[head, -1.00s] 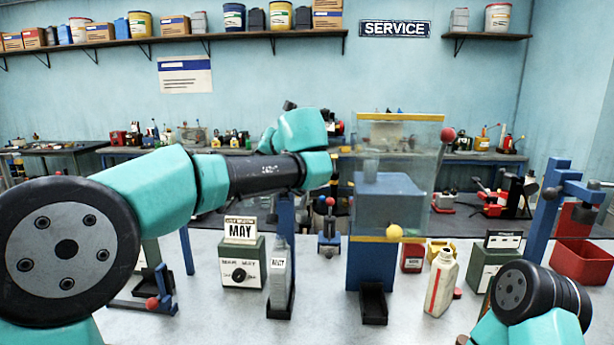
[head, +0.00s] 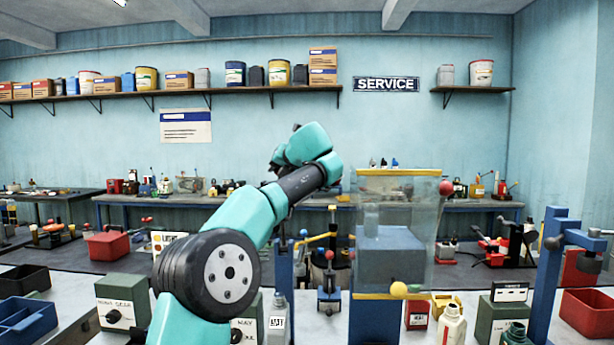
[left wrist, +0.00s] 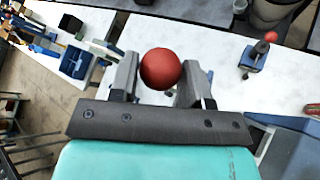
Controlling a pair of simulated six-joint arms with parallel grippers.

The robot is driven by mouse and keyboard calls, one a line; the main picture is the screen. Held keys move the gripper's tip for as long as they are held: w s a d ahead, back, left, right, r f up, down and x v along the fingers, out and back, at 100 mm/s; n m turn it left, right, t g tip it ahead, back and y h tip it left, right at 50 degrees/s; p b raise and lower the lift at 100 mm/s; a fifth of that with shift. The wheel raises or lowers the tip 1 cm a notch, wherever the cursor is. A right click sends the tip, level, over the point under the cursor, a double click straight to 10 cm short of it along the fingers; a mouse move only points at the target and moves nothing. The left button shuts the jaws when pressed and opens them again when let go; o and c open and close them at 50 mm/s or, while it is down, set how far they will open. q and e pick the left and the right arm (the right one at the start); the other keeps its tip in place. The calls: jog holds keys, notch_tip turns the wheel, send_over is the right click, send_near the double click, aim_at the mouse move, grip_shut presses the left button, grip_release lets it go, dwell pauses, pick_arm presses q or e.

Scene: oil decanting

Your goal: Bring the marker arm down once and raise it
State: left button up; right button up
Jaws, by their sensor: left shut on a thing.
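In the left wrist view my left gripper (left wrist: 157,72) is shut on a round red knob (left wrist: 161,66), one finger on each side. The lever under the knob is hidden by the gripper, so I cannot tell from this view how the marker arm is tilted. In the head view my left arm reaches up to the middle of the picture, and its own wrist hides the fingers and the knob. A blue post (head: 285,268) stands below and behind that wrist. My right gripper is not in view.
A clear guarded tank (head: 392,245) with yellow edges stands right of my left arm. A small press (head: 328,285) with a red ball is between. A cream bottle (head: 451,328), a blue frame (head: 545,270) and a red bin (head: 590,312) are at right. Blue trays (head: 25,318) lie at left.

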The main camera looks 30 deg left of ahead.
pick_arm(q)
jog(key=shift+w+a+f, duration=0.1)
jog(key=shift+w+a, duration=0.45)
jog(key=shift+a, duration=0.05)
grip_shut()
jog(key=shift+f, duration=0.15)
jog(key=o, duration=0.9)
grip_release()
jog(key=shift+c, duration=0.2)
jog(key=shift+o, duration=0.7)
jog(key=shift+a+f, duration=0.1)
jog(key=shift+a, duration=0.1)
jog(key=shift+o, duration=1.2)
jog(key=shift+d, duration=0.1)
jog(key=shift+r, duration=0.2)
jog(key=shift+d, duration=0.15)
